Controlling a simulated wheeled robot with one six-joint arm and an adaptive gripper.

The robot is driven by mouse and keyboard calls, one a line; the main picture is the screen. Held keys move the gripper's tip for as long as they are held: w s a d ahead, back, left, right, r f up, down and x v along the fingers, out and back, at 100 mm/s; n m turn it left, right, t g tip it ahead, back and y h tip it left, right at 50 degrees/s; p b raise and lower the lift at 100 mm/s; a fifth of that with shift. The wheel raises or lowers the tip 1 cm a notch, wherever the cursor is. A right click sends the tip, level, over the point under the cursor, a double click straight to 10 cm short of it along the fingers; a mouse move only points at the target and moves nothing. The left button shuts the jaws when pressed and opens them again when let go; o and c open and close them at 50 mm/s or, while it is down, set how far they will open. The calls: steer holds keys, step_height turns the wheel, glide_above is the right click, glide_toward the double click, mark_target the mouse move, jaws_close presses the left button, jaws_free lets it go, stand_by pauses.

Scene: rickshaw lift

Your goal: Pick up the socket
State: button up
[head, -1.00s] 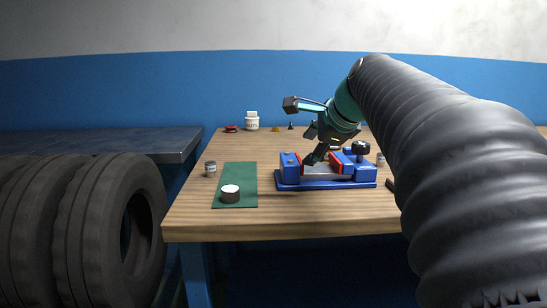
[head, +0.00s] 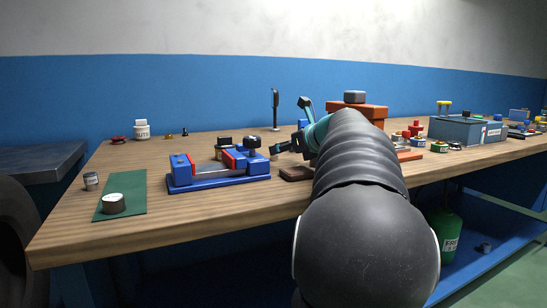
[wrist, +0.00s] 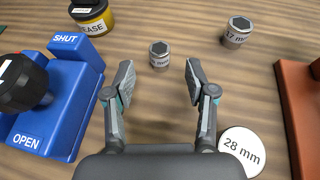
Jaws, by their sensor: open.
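In the wrist view, a small grey socket (wrist: 160,53) with a hex hole in its top stands upright on the wooden bench, just beyond the gap between my fingertips; its size label is too small to read surely. A larger socket (wrist: 237,31), its label seemingly 17 mm, stands to the upper right. A wide round piece with a white top marked 28 mm (wrist: 242,150) is beside my right finger, partly hidden by my gripper. My gripper (wrist: 160,80) is open and empty, pointing down at the bench. In the head view my gripper (head: 284,149) is right of the vise.
The blue vise (head: 218,182) with red jaws stands left of my gripper; its OPEN/SHUT end (wrist: 70,105) shows in the wrist view. A grease tin (wrist: 92,15) is behind it. A green mat (head: 123,190) bears a round piece (head: 113,203). A red-brown object (wrist: 297,110) bounds the right.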

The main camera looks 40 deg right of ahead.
mark_target(274, 160)
steer(key=x, duration=0.5)
steer(key=shift+w+f, duration=0.15)
steer(key=shift+w, duration=0.25)
jaws_close()
